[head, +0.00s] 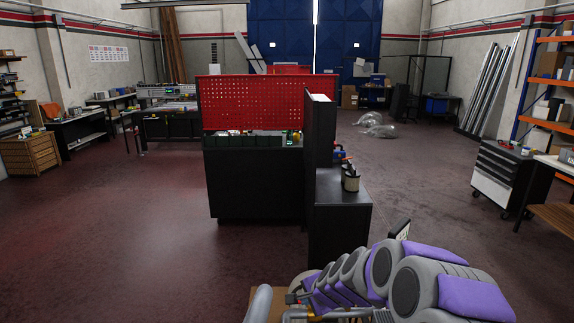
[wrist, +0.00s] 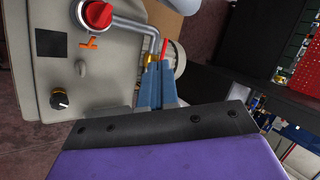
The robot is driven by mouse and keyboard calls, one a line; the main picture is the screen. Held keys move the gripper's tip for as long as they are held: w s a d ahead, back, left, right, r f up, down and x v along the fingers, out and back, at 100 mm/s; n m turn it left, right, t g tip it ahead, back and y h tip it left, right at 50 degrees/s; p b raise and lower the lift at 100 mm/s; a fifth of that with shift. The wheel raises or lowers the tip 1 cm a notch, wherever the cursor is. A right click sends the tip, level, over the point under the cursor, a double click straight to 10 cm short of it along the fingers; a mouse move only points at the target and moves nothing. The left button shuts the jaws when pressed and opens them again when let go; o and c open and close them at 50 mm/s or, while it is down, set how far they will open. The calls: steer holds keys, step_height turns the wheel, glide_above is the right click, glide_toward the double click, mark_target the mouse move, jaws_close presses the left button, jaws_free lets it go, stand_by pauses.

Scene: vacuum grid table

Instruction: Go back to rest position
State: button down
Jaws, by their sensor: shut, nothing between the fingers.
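My gripper (wrist: 157,80) shows in the wrist view as two blue-grey fingers pointing up the picture, closed together and empty. They are just right of a light grey panel (wrist: 30,75), close to a bent metal pipe (wrist: 135,26). A thin red piece and a small orange-yellow part show beside the fingertips; I cannot tell whether the fingers touch them. In the head view my purple and grey arm is folded low at the right, and the fingers are too small to make out clearly.
The panel carries a red knob (wrist: 98,14), a black knob (wrist: 60,98) and an orange handle (wrist: 89,43). In the head view a black workbench (head: 255,185) with a red pegboard (head: 265,103) stands ahead. A tool cabinet (head: 508,172) stands right. Floor at left is clear.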

steer(key=s+a+r+n+g, duration=0.2)
steer(key=s+r+n, duration=0.25)
steer(key=s, duration=0.65)
steer(key=s+d+r+n+g+h, duration=0.1)
steer(key=s+d+n+g, duration=0.1)
steer(key=s, duration=0.9)
steer(key=s+d+r+n+g+h, duration=0.1)
steer(key=s+d+r+n+g, duration=0.1)
steer(key=s, duration=0.9)
steer(key=s+d+r+n+g+h, duration=0.1)
steer(key=s+d, duration=0.5)
steer(key=s, duration=0.6)
steer(key=shift+r+n+g+h, duration=0.25)
steer(key=shift+n+g, duration=0.35)
steer(key=shift+n, duration=0.65)
